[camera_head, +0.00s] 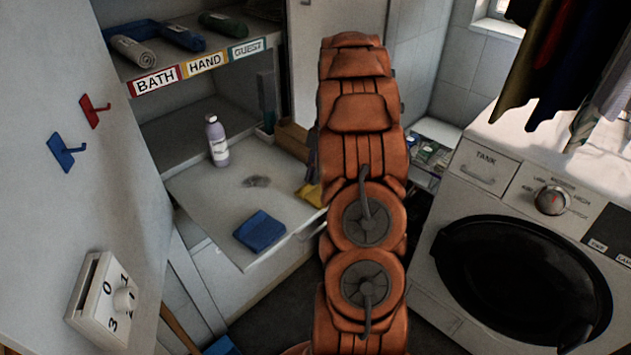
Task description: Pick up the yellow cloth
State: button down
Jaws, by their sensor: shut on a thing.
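The yellow cloth (309,195) shows at the right edge of the white sink-side shelf, just left of my orange arm. The arm hides much of it. A dark part of my gripper (313,168) shows at the arm's left edge, directly above the cloth. My gripper is shut on the cloth, but the fingertips and the grip itself are mostly hidden behind the arm. I cannot tell whether the cloth is clear of the surface.
A blue folded cloth (259,231) and a lavender bottle (216,141) stand on the pull-out shelf (215,195). Rolled towels (134,51) lie above the labels. A washing machine (480,200) stands right, with clothes (560,60) hanging over it. A dial box (104,300) is at lower left.

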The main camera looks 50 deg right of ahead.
aim_at(310, 182)
jog(key=shift+r+b, duration=0.75)
jog(key=shift+r, duration=0.7)
jog(key=shift+s+r, duration=0.2)
jog(key=s+a+b, duration=0.2)
jog(key=s, duration=0.5)
jog(key=s+a+r+b, duration=0.1)
jog(key=s+a+b, duration=0.1)
jog(key=s, duration=0.6)
jog(key=shift+r, duration=0.25)
jog(key=c, duration=1.9)
grip_release()
jog(key=shift+a, duration=0.1)
grip_shut()
